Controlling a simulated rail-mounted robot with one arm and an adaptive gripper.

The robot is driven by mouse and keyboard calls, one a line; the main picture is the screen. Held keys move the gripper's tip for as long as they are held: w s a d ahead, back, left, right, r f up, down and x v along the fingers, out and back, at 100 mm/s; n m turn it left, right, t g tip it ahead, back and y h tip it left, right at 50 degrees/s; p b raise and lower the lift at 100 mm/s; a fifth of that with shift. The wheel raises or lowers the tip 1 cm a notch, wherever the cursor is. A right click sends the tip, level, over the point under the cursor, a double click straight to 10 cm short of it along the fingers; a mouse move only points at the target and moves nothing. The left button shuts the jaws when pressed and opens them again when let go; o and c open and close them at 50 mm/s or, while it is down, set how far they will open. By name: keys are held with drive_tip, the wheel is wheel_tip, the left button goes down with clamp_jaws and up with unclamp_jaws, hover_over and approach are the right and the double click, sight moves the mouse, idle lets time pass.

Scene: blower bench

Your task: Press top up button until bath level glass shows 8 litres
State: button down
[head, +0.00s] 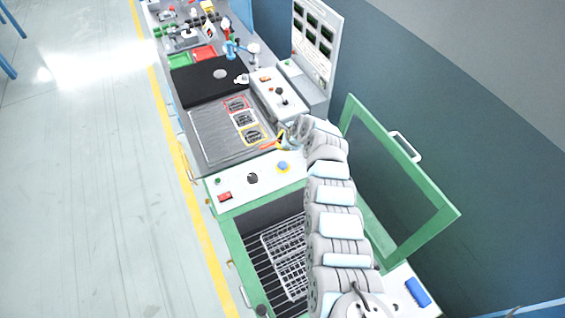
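My arm reaches up the bench from the bottom right. My gripper (281,141) is at its far end, small and partly hidden by the arm's own links, so I cannot tell whether it is open or shut. It appears near the right edge of a grey panel, below a white control box. I cannot tell which control is the top up button. I cannot make out a bath level glass or any litre reading.
The white panel (233,197) also has a red switch (225,196) and a dark knob (252,178). The control box (264,78) has a black lever (281,96). An open green-framed door (432,226) stands right of my arm. Open floor (80,190) lies left.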

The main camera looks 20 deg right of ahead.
sight(281, 162)
idle(0.4)
wheel_tip(281, 162, down, 8)
drive_tip(key=b, duration=0.7)
drive_tip(key=shift+r, duration=0.2)
drive_tip(key=shift+f+b, duration=0.65)
drive_tip(key=shift+f, duration=0.1)
idle(0.6)
drive_tip(key=shift+f, duration=0.3)
drive_tip(key=shift+f+b, duration=0.3)
drive_tip(key=shift+f, duration=0.1)
idle(0.7)
drive_tip(key=shift+r, duration=0.2)
drive_tip(key=shift+r+p, duration=0.6)
drive_tip(key=shift+p, duration=0.35)
drive_tip(key=shift+r, duration=0.1)
